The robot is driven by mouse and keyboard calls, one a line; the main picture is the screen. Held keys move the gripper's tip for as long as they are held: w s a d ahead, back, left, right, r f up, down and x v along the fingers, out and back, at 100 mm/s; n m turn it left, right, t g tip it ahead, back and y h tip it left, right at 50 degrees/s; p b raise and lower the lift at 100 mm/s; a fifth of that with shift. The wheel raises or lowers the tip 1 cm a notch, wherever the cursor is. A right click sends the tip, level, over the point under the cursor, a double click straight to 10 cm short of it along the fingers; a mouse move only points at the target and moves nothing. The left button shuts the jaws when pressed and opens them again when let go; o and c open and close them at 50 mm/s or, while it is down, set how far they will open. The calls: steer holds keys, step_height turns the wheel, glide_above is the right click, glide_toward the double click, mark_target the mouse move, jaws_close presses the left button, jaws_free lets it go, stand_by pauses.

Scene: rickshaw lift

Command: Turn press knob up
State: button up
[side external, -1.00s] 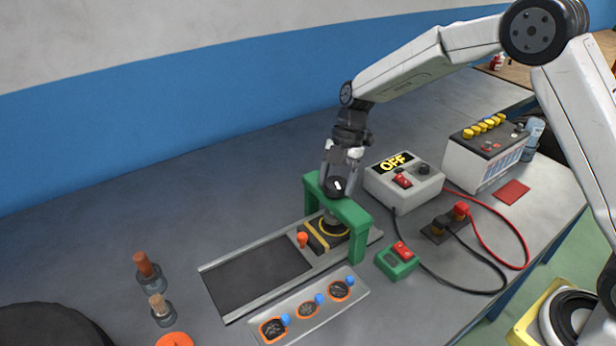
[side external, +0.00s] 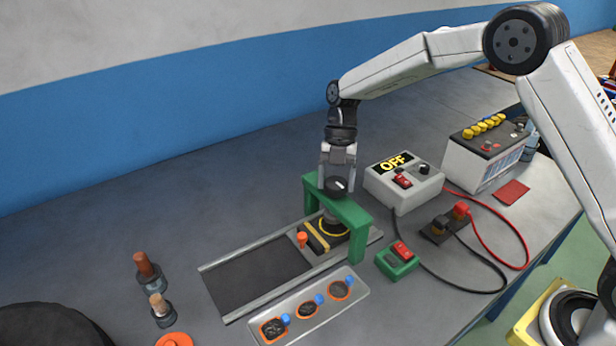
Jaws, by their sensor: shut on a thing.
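The press is a green frame (side external: 349,214) standing over the right end of a grey rail track. A black round knob (side external: 336,186) with a white mark sits on top of the frame. My gripper (side external: 337,185) points down from above, its two fingers on either side of the knob, shut on it. Under the frame a dark block with a yellow ring (side external: 333,228) sits on a sliding carriage (side external: 312,241) with an orange-red peg.
A control box reading OFF (side external: 404,182) stands right of the press, with a battery (side external: 485,155) behind it. A green switch box (side external: 397,261) and cables lie at right.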

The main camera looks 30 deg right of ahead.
steer(key=o, duration=1.1)
steer(key=shift+o, duration=0.2)
steer(key=v, duration=0.7)
steer(key=shift+d+r, duration=0.15)
steer(key=shift+r, duration=0.2)
steer(key=s+d+f+m+t+h, duration=0.1)
steer(key=s+d+f+m+t, duration=0.1)
steer(key=s+m, duration=0.5)
steer(key=s+d+f+m+t+h, duration=0.1)
steer(key=s+d+f+m+t, duration=0.1)
steer(key=s+m, duration=0.5)
steer(key=s+d+f+m+t+h, duration=0.1)
steer(key=s+d+f+m, duration=0.1)
steer(key=s+m, duration=0.6)
steer(key=m, duration=0.5)
steer(key=shift+d+f+t, duration=0.2)
steer(key=shift+d+t, duration=0.1)
steer(key=shift+t, duration=0.1)
